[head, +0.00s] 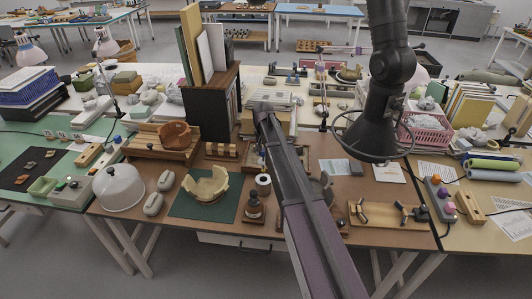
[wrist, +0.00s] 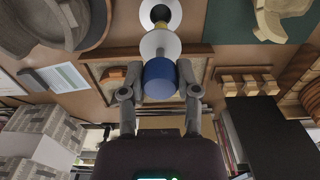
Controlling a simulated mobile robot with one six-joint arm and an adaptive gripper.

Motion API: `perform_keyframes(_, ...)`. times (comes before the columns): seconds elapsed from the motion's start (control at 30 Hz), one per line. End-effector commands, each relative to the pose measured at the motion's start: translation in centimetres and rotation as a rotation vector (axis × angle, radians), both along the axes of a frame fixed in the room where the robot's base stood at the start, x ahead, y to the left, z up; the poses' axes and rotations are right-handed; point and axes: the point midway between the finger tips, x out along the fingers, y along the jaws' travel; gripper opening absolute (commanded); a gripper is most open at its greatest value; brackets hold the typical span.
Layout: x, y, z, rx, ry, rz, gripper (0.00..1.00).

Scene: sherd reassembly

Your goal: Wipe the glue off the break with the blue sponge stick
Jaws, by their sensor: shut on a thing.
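In the wrist view my gripper (wrist: 158,90) is shut on a blue cylinder (wrist: 159,78), which looks like the blue sponge stick seen nearly end-on. A pale round piece (wrist: 151,47) shows just beyond it; I cannot tell whether it belongs to the stick. In the head view my arm hides the gripper and the stick. A cream broken vessel (head: 206,187) with a jagged rim stands on a green mat (head: 233,205) left of my arm. Part of the vessel also shows at the wrist view's upper right (wrist: 272,22), apart from the gripper. No glue can be made out.
A dark cabinet (head: 210,110) with tall boards stands behind the vessel. A black lamp (head: 372,135) overhangs the right.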

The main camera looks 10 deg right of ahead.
Motion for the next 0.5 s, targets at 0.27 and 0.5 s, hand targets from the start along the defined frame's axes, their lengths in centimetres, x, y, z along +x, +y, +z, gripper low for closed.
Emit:
perform_keyframes(0.27, -0.2, 0.2, 0.3, -0.001, -0.02, 0.019, 0.15)
perform_keyframes(0.5, -1.2, 1.0, 1.8, -0.018, -0.141, 0.147, 0.15)
